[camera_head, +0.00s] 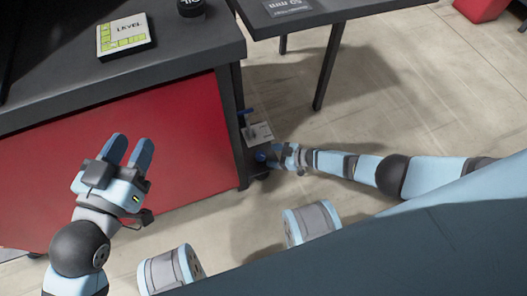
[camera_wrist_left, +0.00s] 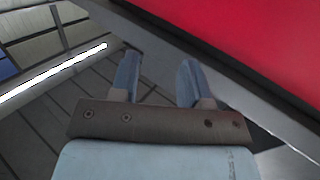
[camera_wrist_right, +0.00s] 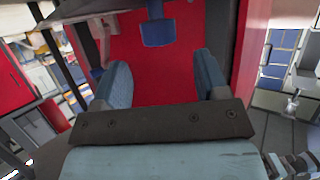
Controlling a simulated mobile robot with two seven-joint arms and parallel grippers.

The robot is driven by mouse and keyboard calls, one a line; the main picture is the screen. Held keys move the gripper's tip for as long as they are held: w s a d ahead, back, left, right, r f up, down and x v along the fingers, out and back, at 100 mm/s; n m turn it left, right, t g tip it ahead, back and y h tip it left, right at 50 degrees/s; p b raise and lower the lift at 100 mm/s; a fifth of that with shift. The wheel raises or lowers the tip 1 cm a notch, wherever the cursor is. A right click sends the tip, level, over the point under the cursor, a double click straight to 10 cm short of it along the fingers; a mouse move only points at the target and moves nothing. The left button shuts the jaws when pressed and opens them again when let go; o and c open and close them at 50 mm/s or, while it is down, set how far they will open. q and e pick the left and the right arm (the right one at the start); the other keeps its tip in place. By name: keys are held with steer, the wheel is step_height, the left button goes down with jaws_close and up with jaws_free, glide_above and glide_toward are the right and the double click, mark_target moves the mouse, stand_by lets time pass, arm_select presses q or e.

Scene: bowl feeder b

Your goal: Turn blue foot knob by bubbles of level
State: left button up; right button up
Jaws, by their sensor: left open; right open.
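A level (camera_head: 125,36), a white plate with yellow-green strips and the word LEVEL, lies on the dark tabletop in the head view; its bubbles are too small to read. In the right wrist view a blue knob-like part (camera_wrist_right: 157,32) sits just beyond and between the fingertips of my right gripper (camera_wrist_right: 162,62), which is open; I see no contact. In the head view my right gripper (camera_head: 263,155) is low beside the table leg, small and partly hidden. My left gripper (camera_head: 132,143) is open and empty in front of the red panel.
The red panel (camera_head: 130,160) closes the front below the dark tabletop (camera_head: 190,50). A black round object (camera_head: 191,8) stands on top. Open floor (camera_head: 390,90) lies to the right.

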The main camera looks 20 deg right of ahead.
arm_select(q)
steer(key=n+p, duration=0.1)
steer(key=s+d+r+p, duration=0.1)
steer(key=shift+s+n+g+p, duration=0.2)
steer(key=shift+n+g+p, duration=0.1)
steer(key=shift+n, duration=0.1)
arm_select(e)
steer(key=v, duration=0.7)
steer(key=shift+s+d, duration=0.15)
steer(key=shift+d, duration=0.05)
